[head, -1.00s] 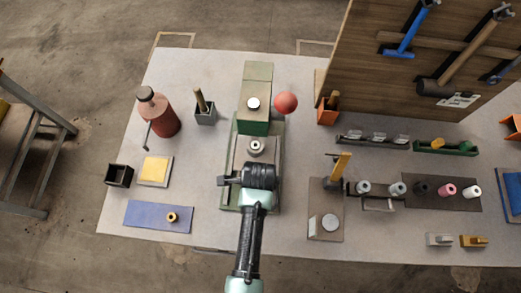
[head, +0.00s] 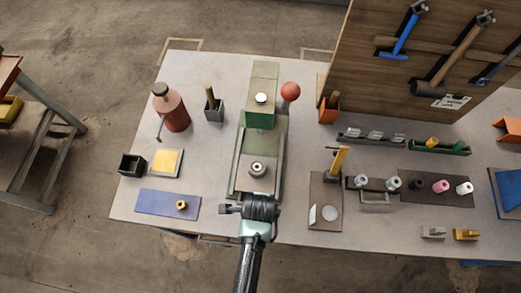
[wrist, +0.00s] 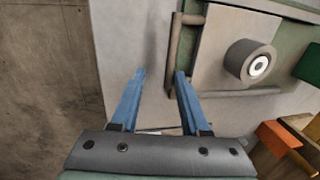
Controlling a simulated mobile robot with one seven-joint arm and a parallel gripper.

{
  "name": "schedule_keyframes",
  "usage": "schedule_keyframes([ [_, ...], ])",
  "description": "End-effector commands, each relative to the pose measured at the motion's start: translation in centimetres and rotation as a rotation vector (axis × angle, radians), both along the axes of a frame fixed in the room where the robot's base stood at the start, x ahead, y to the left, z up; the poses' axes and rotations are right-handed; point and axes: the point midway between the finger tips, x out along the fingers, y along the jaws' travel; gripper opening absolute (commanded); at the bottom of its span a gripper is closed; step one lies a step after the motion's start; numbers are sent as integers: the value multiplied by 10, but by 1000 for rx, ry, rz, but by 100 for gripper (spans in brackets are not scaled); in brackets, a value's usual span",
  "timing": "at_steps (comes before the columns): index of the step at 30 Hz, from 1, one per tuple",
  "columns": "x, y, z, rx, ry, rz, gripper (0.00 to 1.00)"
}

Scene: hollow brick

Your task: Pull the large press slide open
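The large press (head: 262,112) is a green block at the back middle of the bench, with a flat bed running toward me. Its slide (head: 244,179) is a grey plate carrying a round grey knob (head: 257,168). Bare green bed shows behind the plate. In the wrist view the knob (wrist: 250,63) is at the right and a bar handle (wrist: 174,40) runs along the slide's edge. My gripper (head: 258,207) is over the slide's front end. Its blue fingers (wrist: 161,74) are wide apart, the right one close to the handle's lower end. I cannot tell whether they touch.
A red bottle (head: 172,112), black box (head: 132,165) and blue mat (head: 155,204) are left of the press. A red ball (head: 290,91) is close at its right. A brown base with a yellow lever (head: 339,160) stands right. The bench's front edge is under my gripper.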

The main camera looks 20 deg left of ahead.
Motion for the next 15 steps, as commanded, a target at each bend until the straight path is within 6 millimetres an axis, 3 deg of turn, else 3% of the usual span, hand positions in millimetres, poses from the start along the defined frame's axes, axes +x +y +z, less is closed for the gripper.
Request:
schedule_keyframes([
  [10,2,-5,3,-9,-6,-10,45],
  [15,0,-4,17,-6,-7,-8,45],
])
